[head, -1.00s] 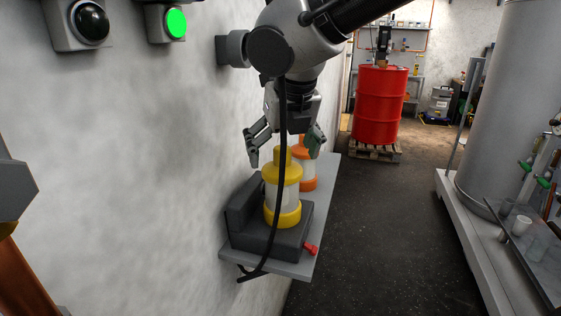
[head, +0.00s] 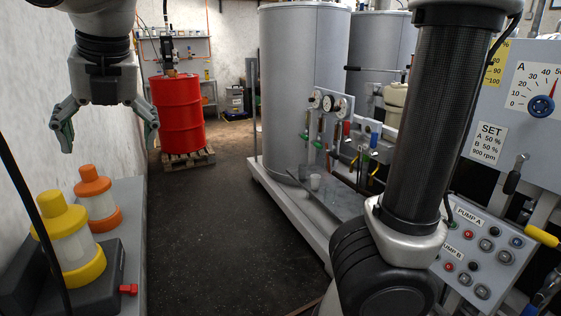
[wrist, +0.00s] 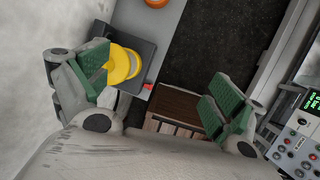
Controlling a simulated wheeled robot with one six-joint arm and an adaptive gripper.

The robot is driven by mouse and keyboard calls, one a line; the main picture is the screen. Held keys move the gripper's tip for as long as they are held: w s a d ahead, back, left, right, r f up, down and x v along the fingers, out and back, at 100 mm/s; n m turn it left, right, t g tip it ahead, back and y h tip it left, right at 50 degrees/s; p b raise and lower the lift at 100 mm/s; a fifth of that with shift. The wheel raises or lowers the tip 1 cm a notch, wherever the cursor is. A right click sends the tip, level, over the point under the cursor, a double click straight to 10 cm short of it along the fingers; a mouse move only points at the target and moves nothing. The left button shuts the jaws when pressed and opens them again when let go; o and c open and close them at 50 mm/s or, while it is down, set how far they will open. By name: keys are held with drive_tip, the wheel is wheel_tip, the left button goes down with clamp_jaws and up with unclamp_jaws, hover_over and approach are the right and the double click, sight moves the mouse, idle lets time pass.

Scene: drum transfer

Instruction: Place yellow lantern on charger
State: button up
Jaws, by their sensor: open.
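The yellow lantern (head: 68,239), with a pale middle, stands upright on the dark charger (head: 102,290) at the lower left of the head view. In the wrist view the lantern (wrist: 122,66) shows from above on the charger (wrist: 147,55), partly hidden by one finger. My gripper (head: 107,128) is open and empty, with its fingers wide apart. It hangs above and beyond the lantern, clear of it. The lantern's contact with the charger is seen only from the side and above.
An orange lantern (head: 97,200) stands behind the charger on the grey wall shelf (head: 135,225). A red knob (head: 128,290) sticks out at the charger's front. A red drum (head: 180,115) stands on a pallet further back. Tanks and a control panel stand right.

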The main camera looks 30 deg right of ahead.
drive_tip(key=d+f+m+h, duration=0.1)
drive_tip(key=d+f+m, duration=0.2)
drive_tip(key=d+m, duration=1.7)
drive_tip(key=s+d+f+m, duration=0.3)
drive_tip(key=s+d+m, duration=0.2)
drive_tip(key=d+m, duration=0.3)
drive_tip(key=s+d+f+m+h, duration=0.1)
drive_tip(key=s+d+f+m, duration=0.2)
drive_tip(key=s+d+m, duration=0.2)
drive_tip(key=d+m, duration=0.3)
drive_tip(key=d, duration=0.1)
drive_tip(key=shift+s+d+f, duration=0.2)
drive_tip(key=shift+s+d, duration=0.05)
drive_tip(key=shift+s, duration=0.05)
